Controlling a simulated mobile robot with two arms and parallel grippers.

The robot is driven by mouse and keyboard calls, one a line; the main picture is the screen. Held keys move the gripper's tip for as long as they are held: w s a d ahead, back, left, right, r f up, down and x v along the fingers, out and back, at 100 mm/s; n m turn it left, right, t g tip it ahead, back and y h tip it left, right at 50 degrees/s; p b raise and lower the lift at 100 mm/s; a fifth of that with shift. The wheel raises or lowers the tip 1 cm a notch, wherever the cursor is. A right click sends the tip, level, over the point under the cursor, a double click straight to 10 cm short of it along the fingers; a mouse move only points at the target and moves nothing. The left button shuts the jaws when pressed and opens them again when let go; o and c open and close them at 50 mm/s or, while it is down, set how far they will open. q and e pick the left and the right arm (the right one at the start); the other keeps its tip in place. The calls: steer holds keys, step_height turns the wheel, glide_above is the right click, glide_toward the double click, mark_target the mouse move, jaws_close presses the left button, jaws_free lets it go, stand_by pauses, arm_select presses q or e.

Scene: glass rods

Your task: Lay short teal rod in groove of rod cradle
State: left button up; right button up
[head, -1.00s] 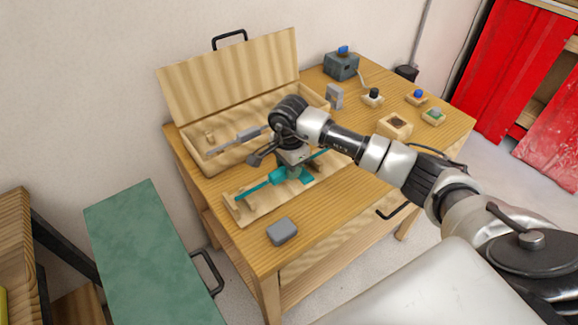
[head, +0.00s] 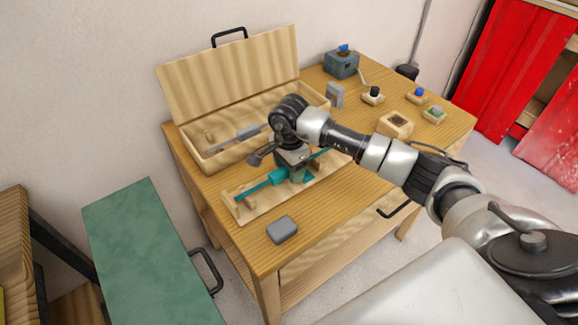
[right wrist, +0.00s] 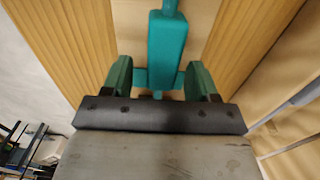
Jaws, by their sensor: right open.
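The short teal rod (head: 255,187) lies lengthwise along the wooden rod cradle (head: 239,215) near the table's front left. A thicker teal block on the rod shows in the head view and in the right wrist view (right wrist: 167,48). I cannot tell whether the rod rests fully in the groove, since the gripper hides its middle. My right gripper (head: 297,172) points down over the rod, just right of the thick block. In the right wrist view its dark green fingers (right wrist: 160,82) stand apart on either side of a thin teal part. My left gripper is not in view.
An open wooden case (head: 209,158) with grey pieces inside stands behind the cradle. A grey block (head: 282,229) sits in front. A dark box (head: 341,65), a wooden socket block (head: 395,124) and small button blocks stand at the back right. The front right tabletop is clear.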

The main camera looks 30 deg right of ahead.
step_height(320, 180, up, 11)
steer(key=b, duration=0.1)
steer(key=shift+b, duration=0.35)
steer(key=shift+f, duration=0.1)
